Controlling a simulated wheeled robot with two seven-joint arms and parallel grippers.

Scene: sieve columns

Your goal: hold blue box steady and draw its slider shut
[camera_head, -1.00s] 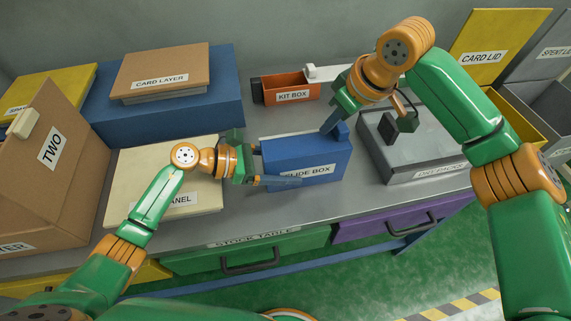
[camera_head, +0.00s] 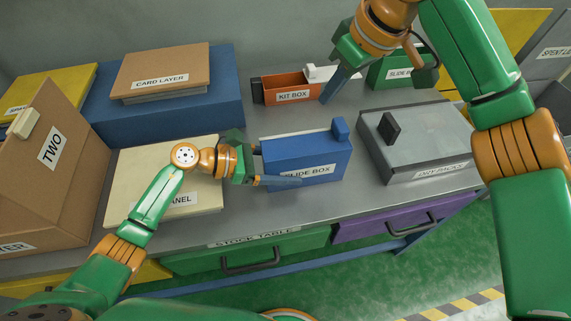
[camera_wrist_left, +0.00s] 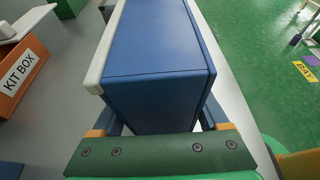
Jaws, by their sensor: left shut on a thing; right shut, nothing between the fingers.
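The blue slide box (camera_head: 309,158) stands on the grey table in the head view, with a blue knob (camera_head: 340,130) at its right end. Its pale top slider edge shows in the left wrist view, where the box (camera_wrist_left: 160,75) fills the middle. My left gripper (camera_head: 272,170) is shut on the left end of the box, one finger along its front face. My right gripper (camera_head: 331,88) is shut and empty. It is above and behind the blue box, close to the orange kit box, apart from the knob.
The orange kit box (camera_head: 285,88) with a white slider stands behind. A green slide box (camera_head: 390,73) is at the back right, partly behind my right arm. A grey box (camera_head: 430,150) stands right of the blue box. A cream panel (camera_head: 130,185) lies to the left.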

